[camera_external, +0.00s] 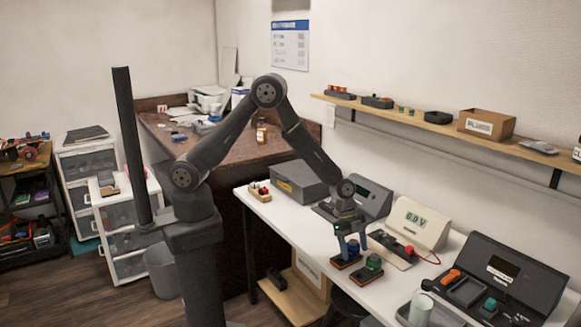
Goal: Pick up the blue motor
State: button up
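A small blue part (353,248), which looks like the blue motor, stands upright on a dark and orange base (345,262) on the white table. My gripper (351,240) points down right at the blue part, with its fingers beside or around its top. At this size I cannot tell whether the fingers touch it or how far apart they are. The gripper hides some of the blue part.
A similar green part (374,262) on its own base stands just right and in front. Behind are a grey case (299,182) and a beige box marked GDV (417,223). A dark console (500,278) and a light cup (421,308) stand at right. A shelf (440,125) runs along the wall.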

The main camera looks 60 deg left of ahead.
jog(key=c, duration=1.1)
jog(key=shift+c, duration=0.6)
jog(key=shift+r, duration=0.15)
